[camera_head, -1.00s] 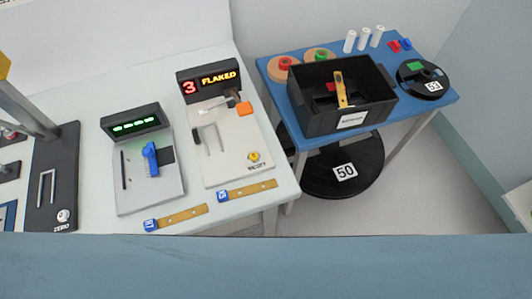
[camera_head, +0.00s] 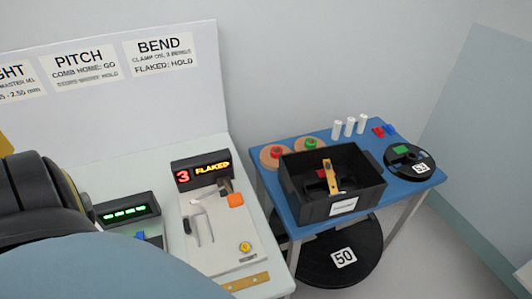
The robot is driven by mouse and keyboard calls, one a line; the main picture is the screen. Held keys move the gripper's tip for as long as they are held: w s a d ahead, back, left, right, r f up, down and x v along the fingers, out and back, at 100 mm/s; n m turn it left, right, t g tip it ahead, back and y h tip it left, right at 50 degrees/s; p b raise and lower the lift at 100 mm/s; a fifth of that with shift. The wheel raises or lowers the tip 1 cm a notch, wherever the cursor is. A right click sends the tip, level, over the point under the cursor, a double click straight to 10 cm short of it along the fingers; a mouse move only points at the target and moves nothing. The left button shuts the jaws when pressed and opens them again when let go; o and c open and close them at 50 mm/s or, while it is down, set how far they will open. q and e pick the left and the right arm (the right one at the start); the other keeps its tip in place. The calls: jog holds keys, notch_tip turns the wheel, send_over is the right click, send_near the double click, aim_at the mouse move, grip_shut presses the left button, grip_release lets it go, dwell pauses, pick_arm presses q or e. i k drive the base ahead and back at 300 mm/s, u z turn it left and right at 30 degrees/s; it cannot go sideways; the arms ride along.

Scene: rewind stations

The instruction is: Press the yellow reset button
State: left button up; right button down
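The yellow reset button (camera_head: 245,247) sits at the lower right corner of the light grey bend station (camera_head: 222,240) on the white table. The station's display (camera_head: 202,170) reads a red 3 and "FLAKED". An orange block (camera_head: 235,200) and a grey fork-shaped part are on the station above and left of the button. A dark, bulky part of my own arm fills the left edge and a blue-grey part of my body covers the lower left. No gripper fingertips show, and nothing touches the button.
A second display (camera_head: 128,211) with green marks stands left, its station mostly hidden. A blue table (camera_head: 409,184) at right holds a black bin (camera_head: 335,204), white cylinders and a black disc labelled 53. A large disc labelled 50 (camera_head: 370,257) lies below. Signs hang on the back panel (camera_head: 165,84).

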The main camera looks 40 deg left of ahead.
aim_at(245, 247)
jog(key=k, duration=0.75)
jog(key=u, duration=1.35)
jog(key=i, duration=0.5)
jog(key=u, duration=0.05)
